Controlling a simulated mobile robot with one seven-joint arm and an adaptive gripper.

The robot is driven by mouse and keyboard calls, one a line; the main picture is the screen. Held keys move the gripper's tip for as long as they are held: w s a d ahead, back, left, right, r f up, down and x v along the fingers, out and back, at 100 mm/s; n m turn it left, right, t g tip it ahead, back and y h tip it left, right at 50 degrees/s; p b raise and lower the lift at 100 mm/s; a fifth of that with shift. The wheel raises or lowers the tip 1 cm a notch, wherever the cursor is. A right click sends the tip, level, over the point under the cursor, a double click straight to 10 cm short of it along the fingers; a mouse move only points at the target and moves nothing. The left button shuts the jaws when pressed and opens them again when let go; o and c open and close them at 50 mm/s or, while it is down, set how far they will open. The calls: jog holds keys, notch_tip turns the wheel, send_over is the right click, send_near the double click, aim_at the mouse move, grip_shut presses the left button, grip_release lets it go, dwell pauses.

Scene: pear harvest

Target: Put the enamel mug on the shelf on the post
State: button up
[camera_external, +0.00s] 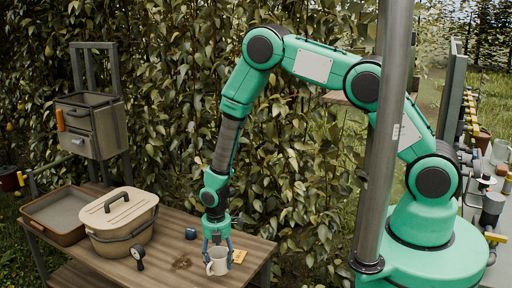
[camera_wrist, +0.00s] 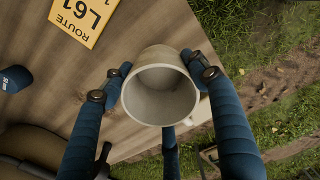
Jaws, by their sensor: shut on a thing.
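The enamel mug (camera_external: 217,263) is pale cream with a handle and is at the front right part of the wooden table. My gripper (camera_external: 217,248) points straight down and is shut on it. In the wrist view the mug (camera_wrist: 160,92) is between my blue fingers (camera_wrist: 160,78), its open mouth facing the camera and its handle at the lower right. I cannot tell whether its base touches the table. A grey metal post (camera_external: 384,130) stands in front of my arm. A brownish flat board (camera_external: 335,95) shows partly behind my arm near it; I cannot tell whether it is the shelf.
The table (camera_external: 180,225) holds a brown tray (camera_external: 38,222), a lidded tan container (camera_external: 120,215), a black dial tool (camera_external: 138,254), a small blue object (camera_external: 191,233) and a yellow route card (camera_wrist: 85,18). A drawer cabinet (camera_external: 105,130) stands at left. Dense foliage lies behind.

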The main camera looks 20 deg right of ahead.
notch_tip(320, 180, up, 67)
jog(key=w+d+m+p, duration=0.1)
jog(key=w+d+p, duration=0.4)
jog(key=d, duration=1)
jog(key=w+d+p, duration=0.2)
jog(key=w+d, duration=0.4)
jog(key=d, duration=0.9)
jog(key=s+d+m+p, duration=0.1)
jog(key=s+d+p, duration=0.2)
jog(key=d, duration=1)
jog(key=s+d+p, duration=0.2)
jog(key=d+p, duration=0.1)
jog(key=d, duration=1)
jog(key=f, duration=0.4)
jog(key=shift+s+f, duration=0.2)
jog(key=shift+f, duration=0.15)
